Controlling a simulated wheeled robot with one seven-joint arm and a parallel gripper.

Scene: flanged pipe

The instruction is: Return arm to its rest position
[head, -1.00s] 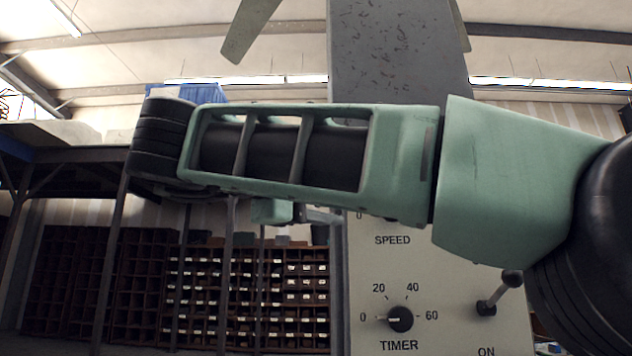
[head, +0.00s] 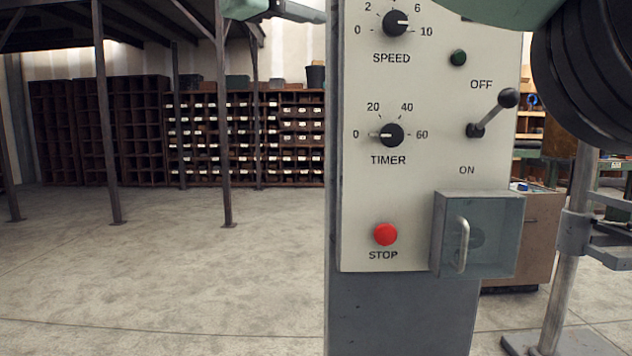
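Parts of my own green and black arm show along the top edge and in the upper right corner, in front of the control panel (head: 410,200). Most of the arm is above the frame. I cannot make out my gripper's fingers or anything held.
The panel carries a speed knob (head: 396,23), a timer knob (head: 391,135), a lever (head: 491,113), a red stop button (head: 385,234) and a clear box with a handle (head: 478,235). Shelving (head: 245,138) stands behind. Concrete floor (head: 170,260) is open at left. A metal stand (head: 567,265) is at right.

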